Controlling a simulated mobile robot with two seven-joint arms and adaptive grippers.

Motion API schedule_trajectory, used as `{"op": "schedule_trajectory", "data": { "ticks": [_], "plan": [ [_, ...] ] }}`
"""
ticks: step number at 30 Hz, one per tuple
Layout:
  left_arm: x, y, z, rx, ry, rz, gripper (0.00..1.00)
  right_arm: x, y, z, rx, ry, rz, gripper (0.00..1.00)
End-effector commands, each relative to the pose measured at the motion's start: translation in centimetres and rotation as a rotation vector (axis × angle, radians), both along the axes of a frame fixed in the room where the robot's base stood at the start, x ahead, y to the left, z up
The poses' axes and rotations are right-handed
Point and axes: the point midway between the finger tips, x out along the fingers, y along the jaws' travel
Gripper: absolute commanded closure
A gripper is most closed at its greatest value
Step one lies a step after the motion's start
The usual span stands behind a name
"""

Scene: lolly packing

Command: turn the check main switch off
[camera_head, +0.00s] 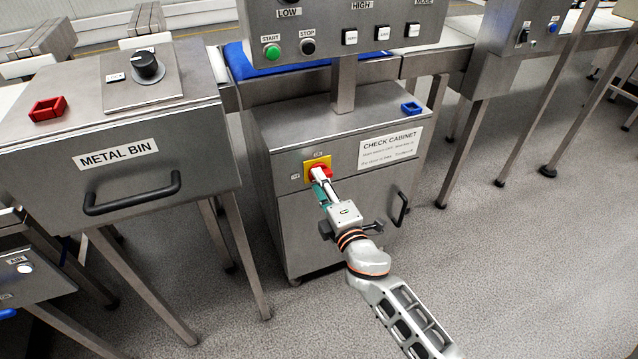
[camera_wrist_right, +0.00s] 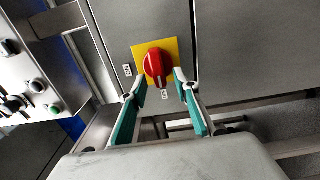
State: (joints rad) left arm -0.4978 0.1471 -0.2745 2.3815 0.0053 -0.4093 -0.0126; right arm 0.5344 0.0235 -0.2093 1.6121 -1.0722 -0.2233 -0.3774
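The check main switch is a red rotary knob (camera_wrist_right: 158,66) on a yellow plate (camera_wrist_right: 172,46) on the front of the check cabinet (camera_head: 300,135). In the head view the red knob (camera_head: 318,172) is partly hidden by my right gripper (camera_head: 322,182). In the right wrist view my right gripper (camera_wrist_right: 158,86) is open, with its teal-padded fingers spread to either side of and below the knob. Small labels (camera_wrist_right: 127,70) sit beside the plate. My left gripper is in neither view.
A metal bin (camera_head: 120,155) with a black handle stands left of the cabinet. A control panel (camera_head: 340,35) with several buttons rises above it. A black door handle (camera_head: 401,208) sticks out right of my gripper. Open floor (camera_head: 520,260) lies to the right.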

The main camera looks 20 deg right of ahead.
Motion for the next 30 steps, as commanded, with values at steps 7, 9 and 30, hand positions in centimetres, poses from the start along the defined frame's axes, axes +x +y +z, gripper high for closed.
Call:
{"op": "schedule_trajectory", "data": {
  "ticks": [7,9,30],
  "plan": [
    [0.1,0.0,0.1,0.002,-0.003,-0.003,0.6,-4.4,-0.1,-0.2,0.002,0.004,0.001,0.69],
    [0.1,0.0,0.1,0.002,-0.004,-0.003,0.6,-5.8,-0.2,-0.2,0.002,0.004,0.0,0.69],
    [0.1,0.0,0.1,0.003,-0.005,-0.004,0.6,-11.5,-0.4,-0.1,0.0,0.001,0.0,0.69]
  ]
}}
